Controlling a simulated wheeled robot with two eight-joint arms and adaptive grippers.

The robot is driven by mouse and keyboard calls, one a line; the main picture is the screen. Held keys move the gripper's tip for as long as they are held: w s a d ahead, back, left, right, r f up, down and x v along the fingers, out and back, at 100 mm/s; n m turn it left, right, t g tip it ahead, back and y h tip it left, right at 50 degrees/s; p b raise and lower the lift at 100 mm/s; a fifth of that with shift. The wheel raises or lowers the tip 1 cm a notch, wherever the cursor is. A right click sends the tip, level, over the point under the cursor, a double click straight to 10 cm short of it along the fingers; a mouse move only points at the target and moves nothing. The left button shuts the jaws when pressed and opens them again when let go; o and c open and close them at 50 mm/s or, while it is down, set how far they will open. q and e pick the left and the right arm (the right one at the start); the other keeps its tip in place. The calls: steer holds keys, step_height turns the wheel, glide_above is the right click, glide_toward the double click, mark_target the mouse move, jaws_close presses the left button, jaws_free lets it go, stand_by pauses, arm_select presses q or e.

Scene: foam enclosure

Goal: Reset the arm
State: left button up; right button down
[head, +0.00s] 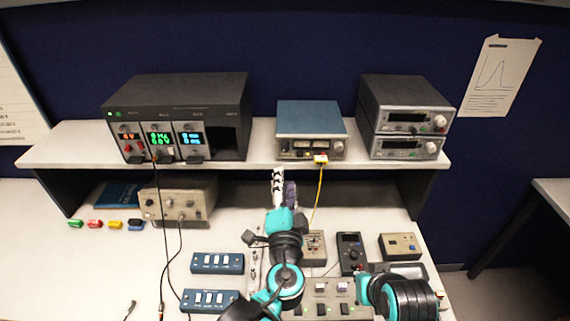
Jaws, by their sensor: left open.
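My left arm reaches up from the bottom centre over the bench. Its left gripper (284,184) is open, pointing away from me toward the shelf's front edge. Nothing shows between its fingers. The gripper appears just below a blue-topped instrument (310,118) on the shelf; I cannot tell how far apart they are. Part of my right arm shows at the bottom right, with its gripper out of view.
A shelf (240,159) carries a power supply rack (178,90) and two stacked instruments (405,115). Black cables and a yellow cable (319,193) hang down. Blue switch boxes (217,263), a black meter (351,253) and a beige box (399,246) crowd the bench; the left side is clearer.

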arm_select(q)
steer(key=s+a+f+n+g+y+b, duration=0.2)
steer(key=a+f+n+g, duration=0.15)
steer(key=a+f, duration=0.35)
steer(key=s+a+f+n+g+y+b, duration=0.25)
steer(key=a+f+n, duration=0.2)
steer(key=a, duration=0.55)
steer(key=s+f+n+g+h+b, duration=0.2)
steer(key=s+f+n+g+h, duration=0.2)
steer(key=s+f, duration=0.5)
steer(key=s+g, duration=0.1)
steer(key=s, duration=0.2)
steer(key=shift+a+f+n, duration=0.2)
steer(key=shift+a+n, duration=0.1)
steer(key=shift+a, duration=0.1)
steer(key=shift+h, duration=0.25)
